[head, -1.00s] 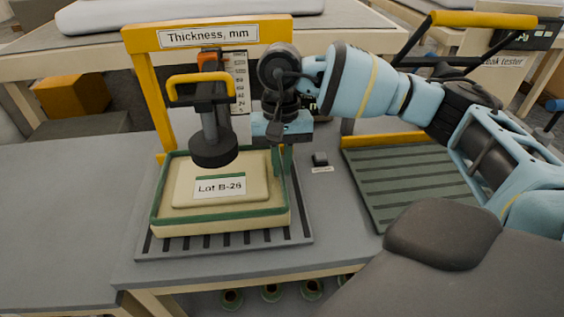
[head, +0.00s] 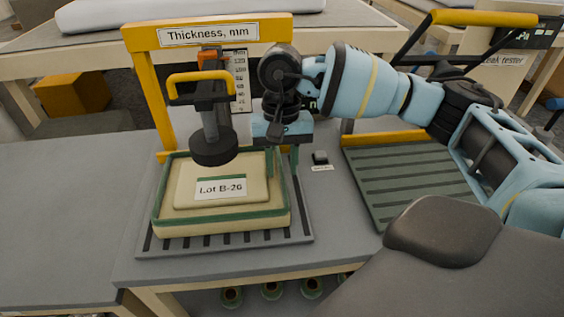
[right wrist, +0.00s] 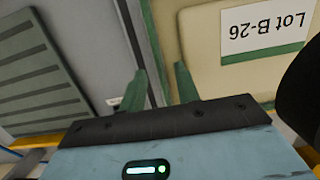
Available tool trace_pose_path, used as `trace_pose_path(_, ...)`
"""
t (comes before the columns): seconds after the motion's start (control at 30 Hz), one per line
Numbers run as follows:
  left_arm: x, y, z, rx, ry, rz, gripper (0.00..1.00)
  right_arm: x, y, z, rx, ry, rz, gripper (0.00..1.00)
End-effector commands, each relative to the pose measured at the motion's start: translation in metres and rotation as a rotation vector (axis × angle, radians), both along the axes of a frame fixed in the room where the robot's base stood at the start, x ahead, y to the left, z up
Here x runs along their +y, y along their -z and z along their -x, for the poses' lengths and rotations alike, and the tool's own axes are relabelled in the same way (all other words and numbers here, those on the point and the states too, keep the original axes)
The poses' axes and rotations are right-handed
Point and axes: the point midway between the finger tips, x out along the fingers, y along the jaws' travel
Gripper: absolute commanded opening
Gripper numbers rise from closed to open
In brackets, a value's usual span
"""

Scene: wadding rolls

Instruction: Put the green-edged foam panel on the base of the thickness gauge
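The green-edged foam panel (head: 165,222), a cream slab with a raised middle and a "Lot B-26" label, lies flat on the slatted base (head: 300,225) of the thickness gauge (head: 143,45). It also shows in the right wrist view (right wrist: 205,60). Bare base shows at its front and right. My right gripper (head: 283,170) is at the panel's right edge. In the right wrist view its green fingers (right wrist: 160,70) stand apart, with the green edge between them and no visible grip. My left gripper is not in view.
The gauge's black round foot (head: 213,147) with a yellow handle hangs over the panel's rear; I cannot tell if it touches. A small dark block (head: 320,158) stands right of the base. The leak tester's ribbed plate (head: 405,180) is further right. The table at left is clear.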

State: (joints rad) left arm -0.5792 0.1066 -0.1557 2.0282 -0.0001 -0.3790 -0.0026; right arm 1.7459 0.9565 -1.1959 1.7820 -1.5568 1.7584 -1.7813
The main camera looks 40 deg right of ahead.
Motion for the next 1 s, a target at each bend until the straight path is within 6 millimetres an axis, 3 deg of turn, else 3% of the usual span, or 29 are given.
trace_pose_path(0.6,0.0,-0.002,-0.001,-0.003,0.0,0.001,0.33,-0.009,-0.106,-0.014,-0.004,-0.001,-0.001,0.32)
trace_pose_path(1.0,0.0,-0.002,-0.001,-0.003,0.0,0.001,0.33,-0.01,-0.119,-0.015,-0.001,-0.001,0.0,0.32)
